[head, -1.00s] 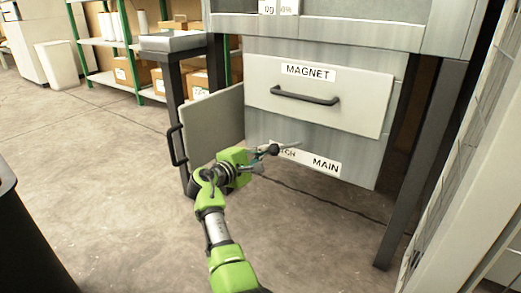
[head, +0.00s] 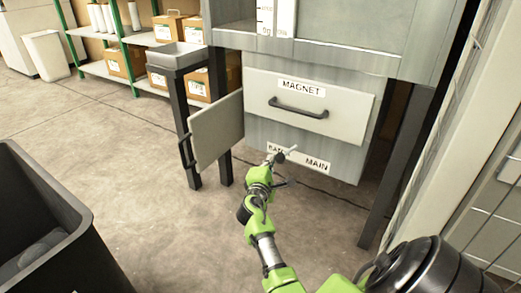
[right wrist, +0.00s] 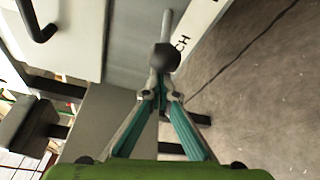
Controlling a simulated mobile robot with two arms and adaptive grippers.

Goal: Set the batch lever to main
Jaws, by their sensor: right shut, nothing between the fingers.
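The batch lever is a pale rod with a dark ball knob (right wrist: 165,57). In the right wrist view the knob is just beyond my fingertips; whether they touch cannot be told. The lever (head: 288,152) is small in the head view, in front of the label strip (head: 317,165), which reads MAIN at its right end. The strip's left word is partly covered. My right gripper (head: 274,162) is at the lever, and in the right wrist view its fingers (right wrist: 160,88) are shut with nothing between them. My left gripper is not in view.
Above the label is a MAGNET drawer (head: 345,112) with a dark handle. An open panel door (head: 217,132) stands to the left. A black bin (head: 75,240) is at the lower left. Shelves with boxes (head: 125,62) are at the back. The floor between is clear.

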